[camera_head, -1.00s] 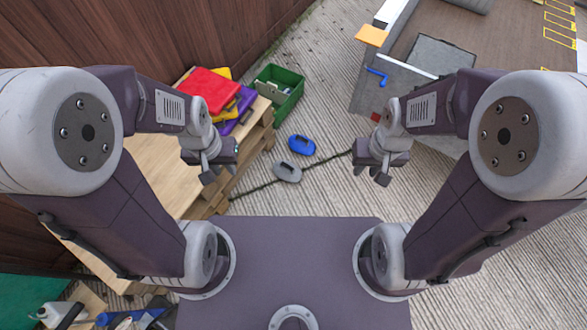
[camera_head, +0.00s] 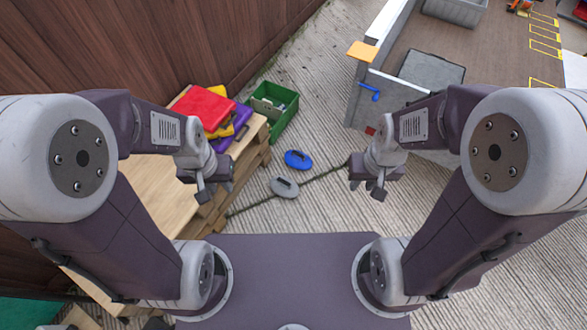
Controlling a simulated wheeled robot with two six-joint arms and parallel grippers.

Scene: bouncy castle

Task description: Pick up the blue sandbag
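The blue sandbag (camera_head: 298,159) lies on the ribbed ground between my two arms, with a dark handle on top. A grey sandbag (camera_head: 285,187) lies just nearer to me and slightly left of it. My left gripper (camera_head: 207,193) hangs to the left of both bags, beside the wooden pallet. My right gripper (camera_head: 367,192) hangs to the right of them. Both grippers are apart from the blue sandbag and nothing shows in them. Their fingers are too small to tell whether they are open or shut.
A wooden pallet stack (camera_head: 160,195) on the left bears red (camera_head: 203,106), yellow and purple items. A green crate (camera_head: 273,110) stands behind it on the ground. A grey walled platform (camera_head: 420,105) is at the upper right. A dark cord crosses the ground near the bags.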

